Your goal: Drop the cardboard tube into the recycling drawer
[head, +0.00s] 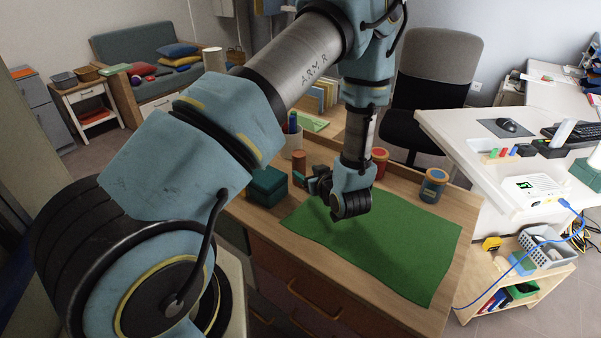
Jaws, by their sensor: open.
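My gripper (319,186) is open and hangs low over the wooden desk, at the back left of the green mat (400,250). I see nothing held in it, though its fingers are small and dark here. A short orange-brown cylinder (299,163) stands upright just behind and left of it. A pale upright cylinder (214,60) shows far back by the sofa, partly behind my arm. I cannot tell whether either is the cardboard tube. Drawers with orange handles (314,300) are in the desk front and look shut; none is visibly marked for recycling.
A dark green box (268,186) and a pen cup (292,140) stand left of the gripper. A red jar (380,163) and a blue jar (434,186) stand behind the mat. A chair (432,85) is behind the desk. The mat is clear.

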